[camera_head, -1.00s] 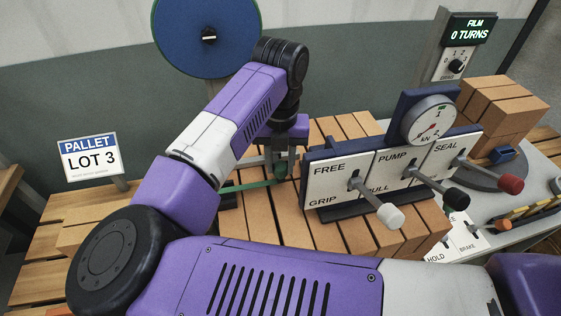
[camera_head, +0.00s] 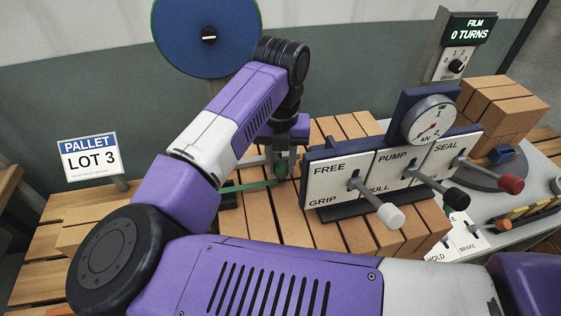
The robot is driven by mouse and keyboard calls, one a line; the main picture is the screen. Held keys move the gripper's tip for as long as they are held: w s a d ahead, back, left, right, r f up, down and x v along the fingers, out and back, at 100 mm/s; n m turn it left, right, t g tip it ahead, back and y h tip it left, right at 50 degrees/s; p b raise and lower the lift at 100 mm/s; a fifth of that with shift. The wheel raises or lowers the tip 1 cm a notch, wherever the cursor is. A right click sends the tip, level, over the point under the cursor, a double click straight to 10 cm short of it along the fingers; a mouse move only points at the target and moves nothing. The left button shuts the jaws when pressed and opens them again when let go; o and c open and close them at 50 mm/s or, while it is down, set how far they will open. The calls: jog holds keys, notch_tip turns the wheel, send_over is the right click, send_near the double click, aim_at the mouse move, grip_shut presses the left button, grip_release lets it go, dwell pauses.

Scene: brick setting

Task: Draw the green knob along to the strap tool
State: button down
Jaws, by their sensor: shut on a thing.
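The green knob (camera_head: 281,168) sits at the end of a green strap (camera_head: 247,186), just left of the strap tool. My gripper (camera_head: 281,158) points down and is shut on the knob; its fingers are partly hidden by my arm. The strap tool (camera_head: 345,180) stands on the brick stack with a white panel marked FREE, GRIP, PUMP, PULL and SEAL. It has a white-knobbed lever (camera_head: 389,215), a black-knobbed lever (camera_head: 456,201), a red-knobbed lever (camera_head: 510,183) and a dial gauge (camera_head: 429,120). The knob is close to the panel's left edge; I cannot tell if they touch.
A blue reel (camera_head: 207,35) stands behind my arm. A PALLET LOT 3 sign (camera_head: 91,158) is at left. More bricks (camera_head: 497,108), a FILM 0 TURNS display (camera_head: 467,31) and a HOLD/BRAKE panel (camera_head: 462,238) are at right. My arm covers much of the front.

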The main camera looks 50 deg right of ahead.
jog(key=shift+s+d+b, duration=0.3)
jog(key=shift+s+d, duration=0.3)
jog(key=shift+d, duration=0.35)
jog(key=shift+s+d+b, duration=0.25)
jog(key=shift+s+d, duration=0.35)
jog(key=shift+d, duration=0.3)
jog(key=c, duration=1)
grip_release()
jog(key=shift+d, duration=0.1)
jog(key=shift+c, duration=0.2)
jog(key=shift+r, duration=0.15)
notch_tip(320, 180, up, 8)
jog(key=b, duration=0.1)
jog(key=shift+f, duration=0.2)
